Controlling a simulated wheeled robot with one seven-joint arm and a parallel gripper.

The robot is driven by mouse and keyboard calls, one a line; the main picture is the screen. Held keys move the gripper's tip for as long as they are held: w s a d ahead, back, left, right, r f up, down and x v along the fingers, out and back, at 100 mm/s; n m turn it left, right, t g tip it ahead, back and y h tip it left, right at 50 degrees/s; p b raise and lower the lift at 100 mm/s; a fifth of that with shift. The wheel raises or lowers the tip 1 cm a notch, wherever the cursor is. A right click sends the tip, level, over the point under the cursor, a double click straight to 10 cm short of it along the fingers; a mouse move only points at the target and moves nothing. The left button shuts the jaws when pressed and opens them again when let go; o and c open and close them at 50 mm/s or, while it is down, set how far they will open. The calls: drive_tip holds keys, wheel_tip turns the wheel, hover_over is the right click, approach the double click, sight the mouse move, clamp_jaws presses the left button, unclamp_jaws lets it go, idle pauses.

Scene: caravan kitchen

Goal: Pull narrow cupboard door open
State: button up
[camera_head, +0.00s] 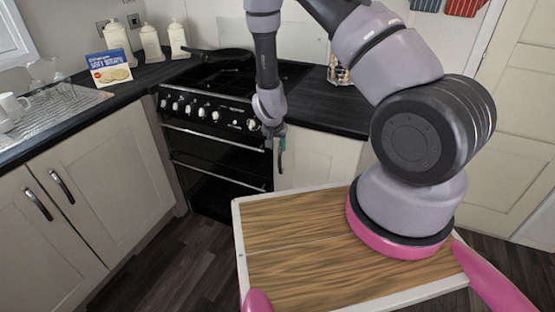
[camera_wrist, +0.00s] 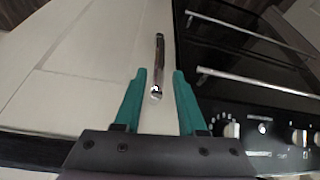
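The narrow cupboard door (camera_head: 318,160) is cream and sits just right of the black oven, under the dark worktop. It looks shut. In the wrist view the door (camera_wrist: 95,60) fills the left and middle. Its silver bar handle (camera_wrist: 158,60) stands out from the door face. My gripper (camera_head: 279,150) is in front of the door's left edge, near the handle. In the wrist view my gripper (camera_wrist: 159,74) has its teal fingers apart, one on each side of the handle's near end. A gap shows between each finger and the bar. Contact cannot be seen.
The black oven (camera_head: 210,150) with knobs and rails is immediately left of the door. The dark worktop (camera_head: 325,108) overhangs above. Cream cupboards with handles (camera_head: 90,200) stand at the left. Dark floor (camera_head: 170,265) is clear between them and my base.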

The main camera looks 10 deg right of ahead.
drive_tip(key=x, duration=1)
drive_tip(key=shift+f, duration=0.15)
drive_tip(key=shift+c, duration=0.3)
clamp_jaws()
idle(0.8)
